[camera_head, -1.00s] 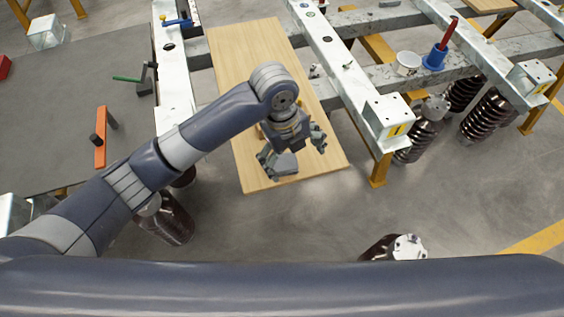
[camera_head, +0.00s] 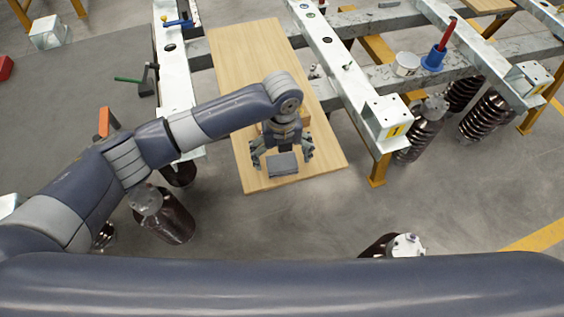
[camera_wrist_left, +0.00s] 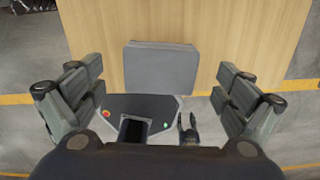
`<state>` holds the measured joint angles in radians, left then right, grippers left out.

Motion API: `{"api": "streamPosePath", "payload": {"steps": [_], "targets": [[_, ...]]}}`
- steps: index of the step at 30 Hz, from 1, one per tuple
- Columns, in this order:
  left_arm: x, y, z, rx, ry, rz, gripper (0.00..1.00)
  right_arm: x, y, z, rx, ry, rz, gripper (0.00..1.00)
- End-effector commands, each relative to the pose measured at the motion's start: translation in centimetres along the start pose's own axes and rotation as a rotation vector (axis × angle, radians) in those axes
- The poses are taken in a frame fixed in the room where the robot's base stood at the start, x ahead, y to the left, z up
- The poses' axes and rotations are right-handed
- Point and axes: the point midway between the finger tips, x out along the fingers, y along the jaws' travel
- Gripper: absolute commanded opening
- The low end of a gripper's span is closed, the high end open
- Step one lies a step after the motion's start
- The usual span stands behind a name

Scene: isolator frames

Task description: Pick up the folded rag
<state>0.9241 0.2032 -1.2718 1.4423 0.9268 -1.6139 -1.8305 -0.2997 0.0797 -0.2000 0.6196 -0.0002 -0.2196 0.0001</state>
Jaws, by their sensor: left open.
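The folded rag (camera_head: 283,165) is a flat grey rectangle lying on the wooden board near its front end. In the left wrist view the rag (camera_wrist_left: 160,68) lies at upper centre, ahead of the space between the fingers. My left gripper (camera_head: 282,157) is over the front part of the board, its fingers spread to either side of the rag in the head view. In the left wrist view the left gripper (camera_wrist_left: 160,95) is open with nothing between its fingers. Whether its fingertips touch the board cannot be told. My right gripper is not in view.
The wooden board (camera_head: 240,60) has bare room behind the arm. A grey table (camera_head: 70,100) with an orange-handled tool (camera_head: 104,122) is at left. Dark ribbed insulators (camera_head: 428,125) stand at right.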

Motion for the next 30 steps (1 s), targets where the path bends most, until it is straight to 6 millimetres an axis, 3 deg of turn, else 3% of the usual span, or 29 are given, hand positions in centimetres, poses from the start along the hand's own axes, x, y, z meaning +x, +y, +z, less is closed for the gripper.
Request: {"api": "streamPosePath", "payload": {"steps": [6, 13, 14, 18, 20, 30], "targets": [[2.5, 0.0, -0.1, -0.002, -0.001, 0.0, 0.94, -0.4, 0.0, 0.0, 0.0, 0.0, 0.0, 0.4], [2.7, 0.0, -0.1, -0.001, -0.002, 0.0, 0.94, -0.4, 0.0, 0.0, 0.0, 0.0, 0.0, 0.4], [2.7, 0.0, -0.1, -0.001, -0.002, 0.0, 0.92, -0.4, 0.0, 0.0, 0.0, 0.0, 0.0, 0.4], [2.7, 0.0, -0.1, -0.001, -0.002, -0.001, 0.6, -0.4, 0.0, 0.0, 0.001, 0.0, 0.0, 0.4], [2.7, 0.0, -0.1, -0.001, -0.002, -0.001, 0.5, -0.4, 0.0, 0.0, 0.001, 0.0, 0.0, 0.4], [2.7, 0.0, -0.1, -0.001, -0.002, 0.0, 0.5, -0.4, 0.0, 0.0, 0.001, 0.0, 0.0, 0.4]]}}
